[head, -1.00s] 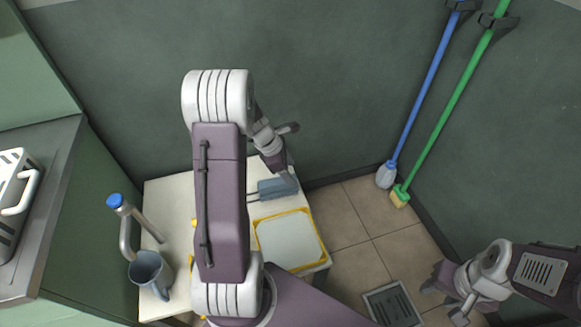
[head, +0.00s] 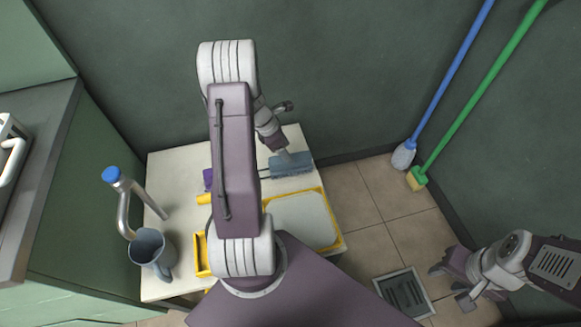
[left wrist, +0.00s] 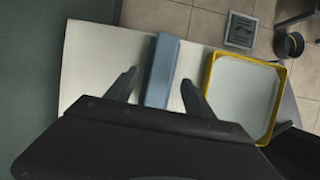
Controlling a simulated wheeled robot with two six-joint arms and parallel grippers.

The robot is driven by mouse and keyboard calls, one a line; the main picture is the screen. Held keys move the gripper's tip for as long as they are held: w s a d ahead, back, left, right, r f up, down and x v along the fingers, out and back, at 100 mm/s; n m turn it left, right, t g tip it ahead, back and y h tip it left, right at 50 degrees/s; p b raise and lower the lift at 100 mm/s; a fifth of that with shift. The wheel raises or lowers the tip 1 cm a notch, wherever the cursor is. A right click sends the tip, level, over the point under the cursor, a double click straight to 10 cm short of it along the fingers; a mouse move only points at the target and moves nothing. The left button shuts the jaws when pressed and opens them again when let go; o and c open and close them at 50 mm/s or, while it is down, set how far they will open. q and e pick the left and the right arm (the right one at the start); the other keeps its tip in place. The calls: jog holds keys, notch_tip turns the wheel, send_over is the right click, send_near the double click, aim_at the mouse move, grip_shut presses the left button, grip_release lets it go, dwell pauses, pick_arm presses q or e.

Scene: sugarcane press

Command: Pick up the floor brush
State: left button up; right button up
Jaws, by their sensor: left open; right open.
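The floor brush (head: 296,167) is a blue-grey block with a bristly edge, lying on the white table near its back edge. It also shows in the left wrist view as a long blue bar (left wrist: 163,66). My left gripper (head: 282,155) is open at the brush in the head view. In the left wrist view its two fingers (left wrist: 158,93) stand apart on either side of the brush, not closed on it. Whether they touch it I cannot tell. My right gripper (head: 449,284) is open and empty above the floor at the lower right.
A yellow-rimmed tray (head: 305,217) lies beside the brush. A grey jug (head: 148,248) and a blue-capped metal pipe (head: 127,205) are at the table's left. Blue (head: 445,85) and green (head: 478,97) long-handled brushes lean on the wall. A floor drain (head: 404,292) lies below.

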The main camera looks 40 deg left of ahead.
pick_arm(q)
jog(key=b+x, duration=0.2)
jog(key=x, duration=0.1)
jog(key=b+x, duration=0.2)
jog(key=shift+s+a+f, duration=0.1)
jog(key=shift+s+f, duration=0.2)
jog(key=shift+r, duration=0.15)
jog(key=c, duration=1.3)
grip_shut()
notch_tip(320, 180, up, 5)
jog(key=p, duration=0.3)
jog(key=shift+f+p, duration=0.25)
jog(key=shift+p, duration=0.1)
jog(key=w+d+r+p, duration=0.3)
jog(key=d+r, duration=0.3)
jog(key=d, duration=0.5)
jog(key=shift+d+r+p, duration=0.15)
jog(key=shift+r+p, duration=0.15)
jog(key=shift+p, duration=0.55)
jog(key=shift+w, duration=0.1)
